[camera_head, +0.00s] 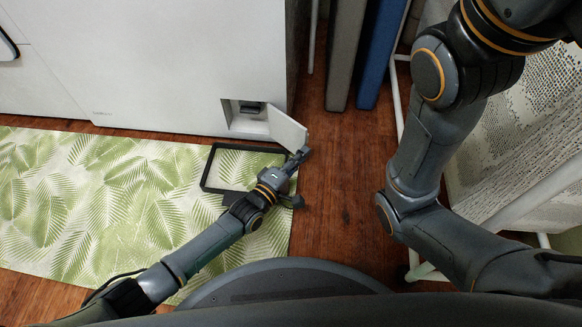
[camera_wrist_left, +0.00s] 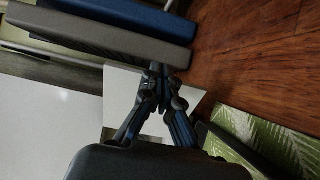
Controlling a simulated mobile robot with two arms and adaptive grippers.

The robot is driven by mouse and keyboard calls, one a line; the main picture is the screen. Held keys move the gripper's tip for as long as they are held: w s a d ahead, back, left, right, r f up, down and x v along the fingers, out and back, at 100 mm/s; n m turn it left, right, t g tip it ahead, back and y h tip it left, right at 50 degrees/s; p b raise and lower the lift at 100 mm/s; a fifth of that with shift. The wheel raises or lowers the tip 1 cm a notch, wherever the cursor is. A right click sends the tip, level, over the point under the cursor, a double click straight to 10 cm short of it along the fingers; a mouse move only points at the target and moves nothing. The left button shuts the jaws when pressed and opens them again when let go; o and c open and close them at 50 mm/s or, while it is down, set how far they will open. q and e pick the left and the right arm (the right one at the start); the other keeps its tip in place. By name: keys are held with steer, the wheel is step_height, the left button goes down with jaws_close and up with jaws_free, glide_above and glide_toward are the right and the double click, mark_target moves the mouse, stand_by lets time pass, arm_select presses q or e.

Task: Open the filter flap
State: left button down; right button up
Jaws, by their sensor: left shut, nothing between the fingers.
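The filter flap (camera_head: 287,126) is a small white panel at the lower right corner of the white appliance (camera_head: 150,60). It stands swung out from its opening (camera_head: 243,115), and a dark grey part shows in the recess. My left gripper (camera_head: 303,153) is shut and empty at the flap's lower outer edge; I cannot tell whether it touches. In the left wrist view the flap (camera_wrist_left: 122,95) is behind the shut fingertips (camera_wrist_left: 158,70) of my left gripper. My right arm comes in from the right, but its gripper is out of view.
A black rectangular frame (camera_head: 207,170) lies on the leaf-patterned mat (camera_head: 60,200) beside my left gripper. Grey (camera_head: 346,50) and blue (camera_head: 381,50) panels stand behind, right of the appliance. A laundry hamper or rack (camera_head: 520,140) stands at right. Wood floor (camera_head: 340,190) right of the flap is clear.

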arm_select(q)
steer(key=shift+w+d, duration=0.25)
steer(key=shift+d, duration=0.1)
stand_by(0.4)
steer(key=v, duration=1.2)
steer(key=shift+a, duration=0.1)
